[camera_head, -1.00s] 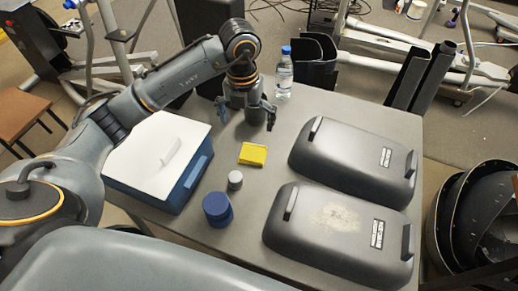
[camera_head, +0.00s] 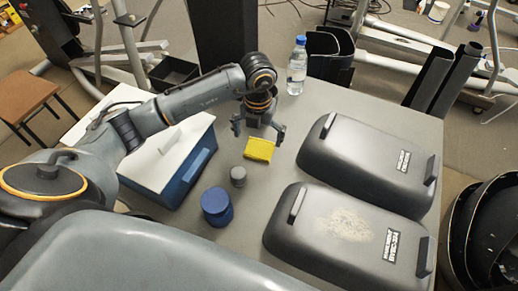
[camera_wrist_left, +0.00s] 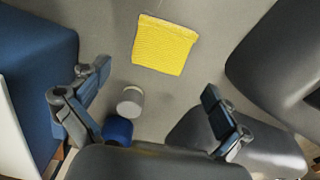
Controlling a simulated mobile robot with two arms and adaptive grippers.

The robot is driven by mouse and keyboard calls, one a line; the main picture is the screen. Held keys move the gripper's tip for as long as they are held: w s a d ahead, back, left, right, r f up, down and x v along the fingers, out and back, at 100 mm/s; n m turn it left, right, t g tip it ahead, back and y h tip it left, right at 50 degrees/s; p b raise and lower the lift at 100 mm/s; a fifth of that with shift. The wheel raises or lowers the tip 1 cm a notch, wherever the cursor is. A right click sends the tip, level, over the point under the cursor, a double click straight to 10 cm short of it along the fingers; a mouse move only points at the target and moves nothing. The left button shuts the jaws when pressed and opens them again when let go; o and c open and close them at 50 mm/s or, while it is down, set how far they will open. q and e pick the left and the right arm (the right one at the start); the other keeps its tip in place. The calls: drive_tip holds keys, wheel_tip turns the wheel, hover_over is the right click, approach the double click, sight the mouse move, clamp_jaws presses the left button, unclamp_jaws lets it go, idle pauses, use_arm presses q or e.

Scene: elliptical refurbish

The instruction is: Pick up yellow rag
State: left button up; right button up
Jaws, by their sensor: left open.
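The yellow rag (camera_head: 259,149) lies flat on the grey table, a small folded rectangle. It also shows in the left wrist view (camera_wrist_left: 164,45), ahead of the fingers. My left gripper (camera_head: 258,132) is open and empty, just behind the rag in the head view, with its fingers spread to either side. In the left wrist view the two fingers (camera_wrist_left: 155,95) stand wide apart with nothing between them but table and the small jars farther down. The rag appears apart from the fingers. My right gripper is not in view.
A blue-and-white cooler box (camera_head: 187,175) stands left of the rag. A grey jar (camera_head: 238,176) and a blue jar (camera_head: 216,208) stand in front of it. Two dark covers (camera_head: 368,165) (camera_head: 345,238) lie to the right. A water bottle (camera_head: 297,66) stands at the back.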

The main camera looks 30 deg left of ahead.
sight(258, 150)
use_arm(q)
wheel_tip(258, 150, down, 6)
drive_tip(key=shift+w+r+p, duration=0.15)
drive_tip(key=shift+p, duration=0.25)
drive_tip(key=c, duration=1)
